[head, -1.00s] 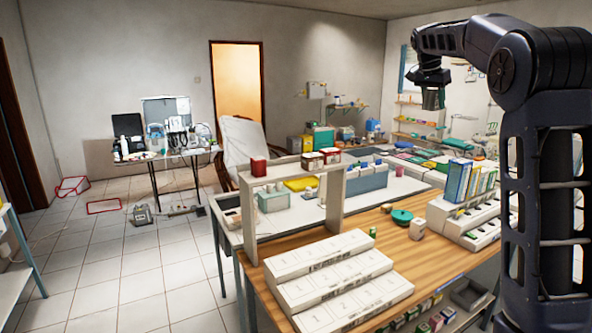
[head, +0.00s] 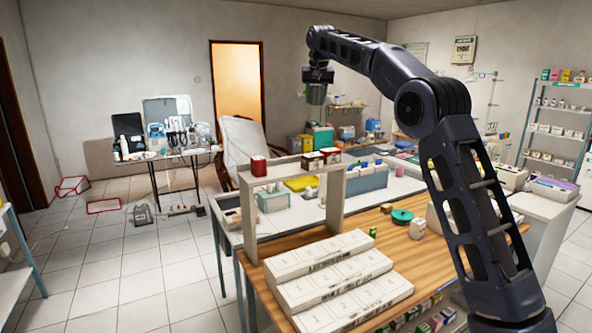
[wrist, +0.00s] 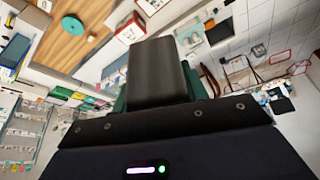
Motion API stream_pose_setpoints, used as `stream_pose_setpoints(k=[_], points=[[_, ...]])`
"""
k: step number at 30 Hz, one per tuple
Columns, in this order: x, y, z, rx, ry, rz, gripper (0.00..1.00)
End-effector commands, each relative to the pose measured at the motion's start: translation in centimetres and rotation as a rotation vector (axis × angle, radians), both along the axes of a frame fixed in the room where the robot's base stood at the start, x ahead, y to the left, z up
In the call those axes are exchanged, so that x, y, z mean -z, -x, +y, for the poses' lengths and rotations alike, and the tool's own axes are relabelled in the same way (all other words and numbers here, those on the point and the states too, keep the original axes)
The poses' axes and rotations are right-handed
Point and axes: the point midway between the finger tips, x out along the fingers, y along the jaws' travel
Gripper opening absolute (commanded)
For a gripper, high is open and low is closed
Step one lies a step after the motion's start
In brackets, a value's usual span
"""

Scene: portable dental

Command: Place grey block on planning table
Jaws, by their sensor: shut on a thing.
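My gripper (head: 318,80) is high in the air in the head view, above the far part of the worktops and pointing down. It is shut on a dark grey block (head: 316,95), which hangs below it, clear of any surface. In the wrist view the block (wrist: 157,72) fills the middle and hides much of what lies beyond. The fingertips are mostly hidden there. No table is clearly labelled as the planning table; a wood-topped table (head: 385,245) stands in front and a white table (head: 385,198) behind it.
A white shelf frame (head: 338,205) with small boxes stands by white stepped boxes (head: 340,280). A teal disc (head: 402,216) and a small beige block (head: 417,228) lie on the wood. A folding table (head: 175,154) with equipment stands far left. Tiled floor is open at left.

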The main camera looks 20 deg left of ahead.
Motion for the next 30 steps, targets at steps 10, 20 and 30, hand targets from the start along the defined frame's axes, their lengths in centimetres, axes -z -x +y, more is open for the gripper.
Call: stream_pose_setpoints(k=[10, 20, 30], points=[[0.5, 2.5, 8.1, -0.268, -0.001, -0.001, 0.19], [0.7, 3.5, 10.9, -0.373, 0.0, 0.0, 0.19], [1.7, 3.8, 11.6, -0.402, 0.001, 0.0, 0.19]])
